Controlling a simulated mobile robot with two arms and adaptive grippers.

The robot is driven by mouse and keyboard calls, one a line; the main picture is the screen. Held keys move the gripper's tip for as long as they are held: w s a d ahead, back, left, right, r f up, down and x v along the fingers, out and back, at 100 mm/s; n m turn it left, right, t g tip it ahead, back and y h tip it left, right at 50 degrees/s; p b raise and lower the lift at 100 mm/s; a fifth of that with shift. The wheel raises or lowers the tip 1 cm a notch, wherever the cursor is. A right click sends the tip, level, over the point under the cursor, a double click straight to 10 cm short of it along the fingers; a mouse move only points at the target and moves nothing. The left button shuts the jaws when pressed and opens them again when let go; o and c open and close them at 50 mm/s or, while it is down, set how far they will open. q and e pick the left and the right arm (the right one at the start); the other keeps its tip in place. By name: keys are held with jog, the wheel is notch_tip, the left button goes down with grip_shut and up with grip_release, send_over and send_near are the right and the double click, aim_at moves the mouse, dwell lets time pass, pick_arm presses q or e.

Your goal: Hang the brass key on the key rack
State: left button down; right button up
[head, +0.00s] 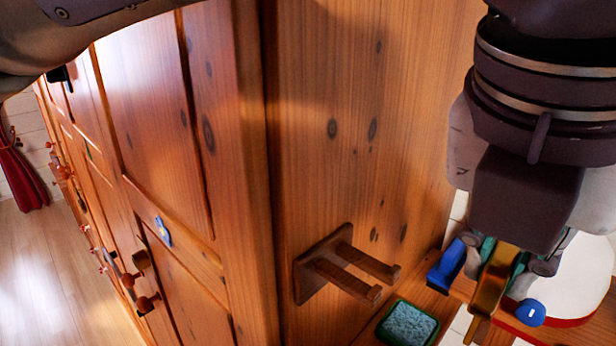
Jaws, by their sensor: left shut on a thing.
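The key rack (322,264) is a dark wooden plate with two pegs, fixed on the side panel of the pine wardrobe. Its pegs point to the lower right, and I see no key on them. My left gripper (488,290) is right of the rack, pointing down, with blue fingertips. It is shut on the brass key (489,284), a gold-coloured piece that hangs between the fingers. The fingers hide part of the key. Key and gripper are apart from the pegs. My right gripper is not in view.
The pine wardrobe (335,70) fills the middle and left, with knobs on its front. A small green dish (408,323) with teal contents sits below the pegs. A white round thing with a red edge (585,275) is behind the gripper. A red curtain (22,177) hangs far left.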

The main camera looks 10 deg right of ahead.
pick_arm(q)
jog(key=w+a+f+b, duration=0.1)
jog(key=w+a, duration=0.1)
jog(key=w+a+b, duration=0.1)
jog(key=w+a, duration=0.1)
jog(key=w, duration=0.1)
jog(key=w+a+f+b, duration=0.1)
jog(key=w+a+b, duration=0.1)
jog(key=w, duration=0.1)
jog(key=shift+w+a+f, duration=0.25)
jog(key=shift+a+f, duration=0.05)
jog(key=shift+f, duration=0.05)
dwell(0.7)
jog(key=c, duration=1.1)
grip_release()
jog(key=shift+o, duration=0.2)
jog(key=shift+r, duration=0.15)
